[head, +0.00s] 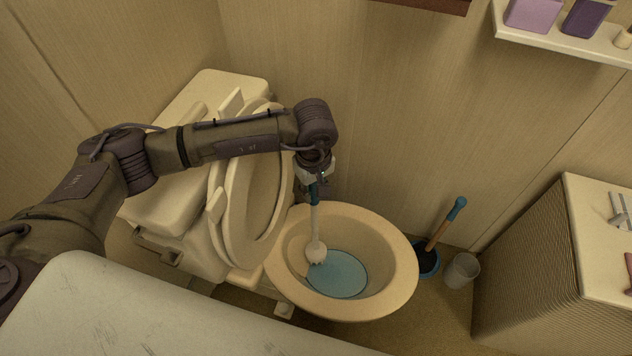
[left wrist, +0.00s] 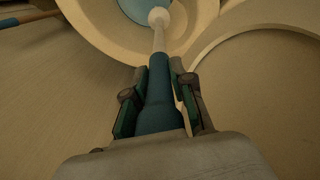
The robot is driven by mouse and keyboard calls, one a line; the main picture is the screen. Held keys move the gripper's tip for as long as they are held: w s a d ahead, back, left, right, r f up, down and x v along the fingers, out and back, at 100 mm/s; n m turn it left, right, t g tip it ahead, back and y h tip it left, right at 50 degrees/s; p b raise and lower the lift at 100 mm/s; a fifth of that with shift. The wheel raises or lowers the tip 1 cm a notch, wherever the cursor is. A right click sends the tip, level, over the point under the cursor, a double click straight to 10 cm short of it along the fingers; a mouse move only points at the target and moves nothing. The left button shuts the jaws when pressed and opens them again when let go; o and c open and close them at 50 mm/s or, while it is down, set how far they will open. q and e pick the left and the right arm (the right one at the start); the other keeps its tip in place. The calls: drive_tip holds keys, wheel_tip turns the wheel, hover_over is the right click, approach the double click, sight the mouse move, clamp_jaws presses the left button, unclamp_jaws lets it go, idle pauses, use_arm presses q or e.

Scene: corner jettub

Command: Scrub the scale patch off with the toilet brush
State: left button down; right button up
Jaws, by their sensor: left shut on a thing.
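My left gripper (head: 316,182) is above the toilet bowl, shut on the blue handle of the toilet brush (head: 315,220). The brush points down into the bowl, with its white head (head: 316,252) at the left inner side, close to the blue water (head: 338,273). In the left wrist view the handle (left wrist: 158,95) sits between both fingers of the gripper (left wrist: 160,92), and the white head shows at the top. The toilet bowl (head: 397,250) is open, its seat and lid raised. I cannot make out the scale patch. My right gripper is not in view.
A plunger (head: 440,228) with a wooden, blue-tipped handle stands right of the toilet, beside a small grey bin (head: 462,270). A vanity (head: 540,275) is at the right. A white tub edge (head: 150,310) runs along the front left. A shelf (head: 560,38) holds purple items.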

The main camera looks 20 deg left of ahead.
use_arm(q)
drive_tip(key=shift+s+a+f, duration=0.2)
drive_tip(key=shift+s+a, duration=0.05)
drive_tip(key=shift+s, duration=0.15)
drive_tip(key=shift+s+d+r+p, duration=0.1)
drive_tip(key=shift+s+p, duration=0.1)
drive_tip(key=shift+s, duration=0.35)
drive_tip(key=shift+s+r+p, duration=0.1)
drive_tip(key=shift+s+p, duration=0.05)
drive_tip(key=shift+s, duration=0.4)
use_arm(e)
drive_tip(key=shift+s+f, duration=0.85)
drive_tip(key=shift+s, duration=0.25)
use_arm(q)
drive_tip(key=shift+r, duration=0.1)
drive_tip(key=shift+d+r+p, duration=0.25)
drive_tip(key=shift+r+p, duration=0.2)
drive_tip(key=shift+r, duration=0.5)
drive_tip(key=shift+d+r+p, duration=0.2)
drive_tip(key=shift+r+p, duration=0.25)
drive_tip(key=shift+r, duration=0.5)
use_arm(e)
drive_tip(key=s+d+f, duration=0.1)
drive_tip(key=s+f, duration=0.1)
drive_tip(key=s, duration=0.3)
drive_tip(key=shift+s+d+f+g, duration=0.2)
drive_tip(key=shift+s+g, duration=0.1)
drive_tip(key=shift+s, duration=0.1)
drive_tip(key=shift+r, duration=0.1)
